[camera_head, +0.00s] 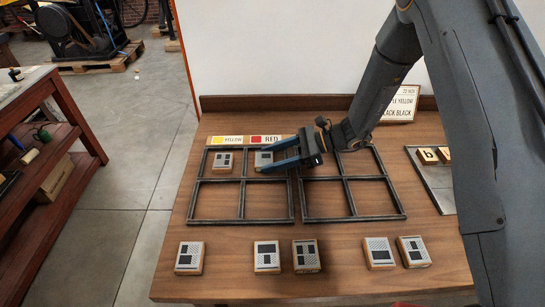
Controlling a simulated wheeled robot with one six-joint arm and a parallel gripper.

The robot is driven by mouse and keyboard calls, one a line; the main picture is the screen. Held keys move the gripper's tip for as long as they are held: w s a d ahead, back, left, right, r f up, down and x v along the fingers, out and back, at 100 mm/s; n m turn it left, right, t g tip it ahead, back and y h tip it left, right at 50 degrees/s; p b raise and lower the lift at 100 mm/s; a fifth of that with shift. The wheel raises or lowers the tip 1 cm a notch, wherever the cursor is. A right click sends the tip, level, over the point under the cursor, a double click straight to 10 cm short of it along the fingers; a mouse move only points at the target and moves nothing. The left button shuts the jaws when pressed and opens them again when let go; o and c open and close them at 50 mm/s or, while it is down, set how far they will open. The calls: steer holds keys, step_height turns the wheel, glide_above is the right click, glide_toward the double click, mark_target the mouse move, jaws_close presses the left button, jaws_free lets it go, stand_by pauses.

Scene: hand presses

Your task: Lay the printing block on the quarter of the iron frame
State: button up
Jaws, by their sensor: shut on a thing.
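The iron frame (243,183) lies on the table at the left, divided by bars into quarters. My gripper (270,158) reaches in from the right over its back right quarter. It is shut on a pale printing block (263,158), which is partly hidden by the fingers. The block is at or just above that quarter; I cannot tell whether it touches the table. Another printing block (222,161) lies in the back left quarter. The two front quarters are empty. A second iron frame (351,217) lies to the right with its visible quarters empty.
Several printing blocks stand along the front, including one at the left (189,257) and one at the right (413,251). Yellow (230,140) and red (268,140) labels lie behind the left frame. A tray (438,189) with small blocks and a sign (402,103) are at right.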

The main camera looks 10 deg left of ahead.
steer(key=shift+f, duration=0.15)
steer(key=o, duration=1.1)
